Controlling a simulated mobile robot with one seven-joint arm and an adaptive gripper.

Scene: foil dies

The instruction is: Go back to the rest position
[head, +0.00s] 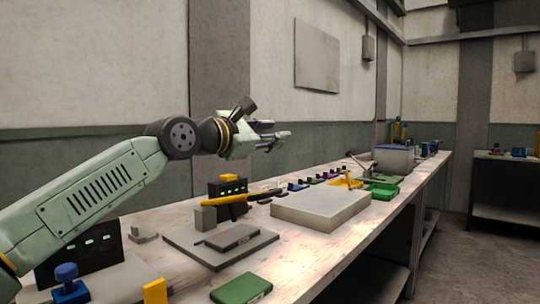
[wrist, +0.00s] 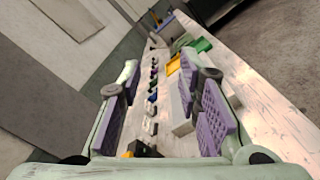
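My arm reaches in from the left in the head view, raised above the workbench (head: 310,239). My gripper (head: 278,135) is at its end, well above the bench top and pointing to the right. In the wrist view my gripper (wrist: 160,88) shows two fingers with purple ridged pads, spread wide apart. Nothing is between the pads; the bench and its objects show beyond and below them. The gripper touches nothing that I can see.
A large grey block (head: 320,207) lies on the bench. A dark flat piece on a grey plate (head: 190,250), a yellow-handled tool (head: 228,199), green pieces (head: 241,288) and a grey bin (head: 393,158) are there too. The air around the gripper is clear.

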